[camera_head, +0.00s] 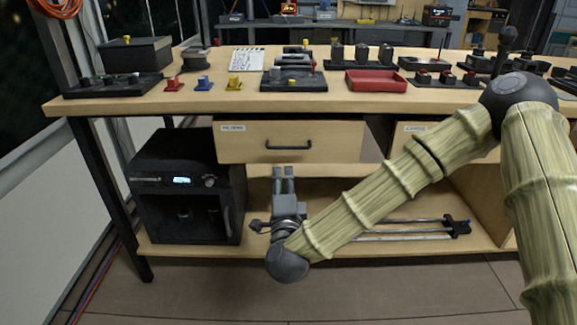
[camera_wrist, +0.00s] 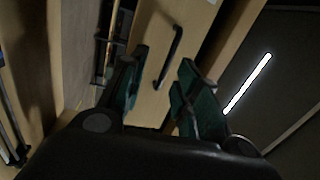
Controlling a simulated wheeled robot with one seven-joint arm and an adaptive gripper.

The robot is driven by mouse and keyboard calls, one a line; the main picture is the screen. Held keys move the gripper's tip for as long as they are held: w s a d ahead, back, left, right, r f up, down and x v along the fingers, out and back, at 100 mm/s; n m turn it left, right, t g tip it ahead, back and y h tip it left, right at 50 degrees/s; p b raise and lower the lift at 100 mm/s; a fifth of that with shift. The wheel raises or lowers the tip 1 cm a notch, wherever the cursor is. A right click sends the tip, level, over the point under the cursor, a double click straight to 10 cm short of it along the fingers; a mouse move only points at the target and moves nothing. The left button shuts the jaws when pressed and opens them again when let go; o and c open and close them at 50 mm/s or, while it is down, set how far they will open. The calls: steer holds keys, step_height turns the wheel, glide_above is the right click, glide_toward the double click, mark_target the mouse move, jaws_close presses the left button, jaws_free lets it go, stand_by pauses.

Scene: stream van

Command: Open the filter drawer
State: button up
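The filter drawer (camera_head: 240,147) is a light wood front with a white label at its upper left, under the left half of the bench top. Its dark bar handle (camera_head: 289,147) sits at the middle of the front. The handle also shows in the wrist view (camera_wrist: 169,56), beyond and between my fingertips. My gripper (camera_head: 283,172) is just below the handle in the head view, fingers pointing toward the bench. In the wrist view my gripper (camera_wrist: 164,63) is open, with its two fingers apart and nothing seen between the pads. I cannot tell whether the fingers touch the handle.
A second labelled drawer (camera_head: 405,130) is to the right, partly behind my arm. A black oven-like machine (camera_head: 187,190) stands on the lower shelf at left, and a stand with metal rods (camera_head: 415,229) lies at right. The bench top holds a red tray (camera_head: 376,81) and small parts.

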mark_target(287, 148)
steer(key=shift+m+t+h, duration=0.3)
steer(key=shift+m+h, duration=0.2)
steer(key=shift+m, duration=0.1)
steer(key=w+r+b, duration=0.1)
steer(key=w, duration=0.2)
steer(key=w+r+b, duration=0.1)
steer(key=w, duration=0.3)
steer(key=w+r, duration=0.1)
steer(key=w, duration=0.2)
steer(key=shift+w+d+r+b, duration=0.25)
steer(key=shift+w+b, duration=0.15)
jaws_close()
steer(key=shift+d, duration=0.1)
